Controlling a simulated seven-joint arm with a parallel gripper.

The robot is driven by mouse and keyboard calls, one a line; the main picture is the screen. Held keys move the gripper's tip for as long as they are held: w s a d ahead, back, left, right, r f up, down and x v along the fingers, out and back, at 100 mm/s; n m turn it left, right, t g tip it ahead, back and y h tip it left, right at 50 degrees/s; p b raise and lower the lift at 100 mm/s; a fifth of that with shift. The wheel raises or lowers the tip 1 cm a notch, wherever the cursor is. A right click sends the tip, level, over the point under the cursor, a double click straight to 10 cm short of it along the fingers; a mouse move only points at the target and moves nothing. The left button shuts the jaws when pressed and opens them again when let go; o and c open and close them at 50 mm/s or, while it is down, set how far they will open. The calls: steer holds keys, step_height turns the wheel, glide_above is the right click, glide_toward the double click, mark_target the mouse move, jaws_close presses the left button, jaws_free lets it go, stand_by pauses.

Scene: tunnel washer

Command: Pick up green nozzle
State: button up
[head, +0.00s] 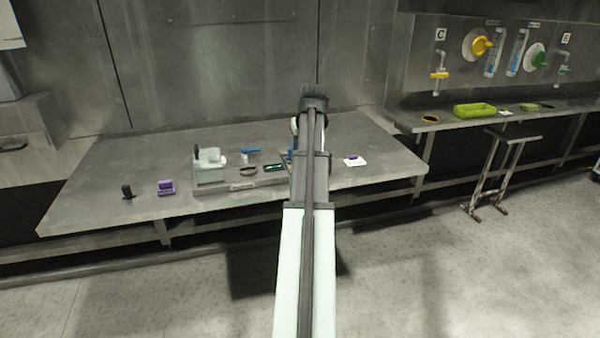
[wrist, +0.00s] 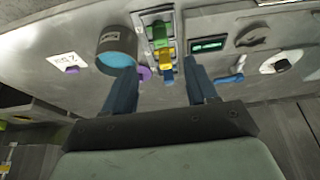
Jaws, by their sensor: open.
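The green nozzle (wrist: 160,35) shows in the wrist view, at the upper middle, in a grey holder (wrist: 143,18) on the metal table. A yellow piece (wrist: 166,72) and a blue piece sit close to it in the same row. My gripper (wrist: 161,75) is open, with one dark finger on each side of the picture's middle. The green nozzle appears beyond the fingertips, apart from them, and nothing is between the fingers. In the head view my arm hides the holder and the nozzle.
A grey cylinder with a blue inside (wrist: 118,47) stands left of the holder, a small display (wrist: 208,45) right of it. A purple round piece (wrist: 145,73) is near the left finger.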

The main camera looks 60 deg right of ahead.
steer(key=shift+x, duration=5.95)
steer(key=c, duration=1)
steer(key=shift+c, duration=0.2)
steer(key=shift+r, duration=0.15)
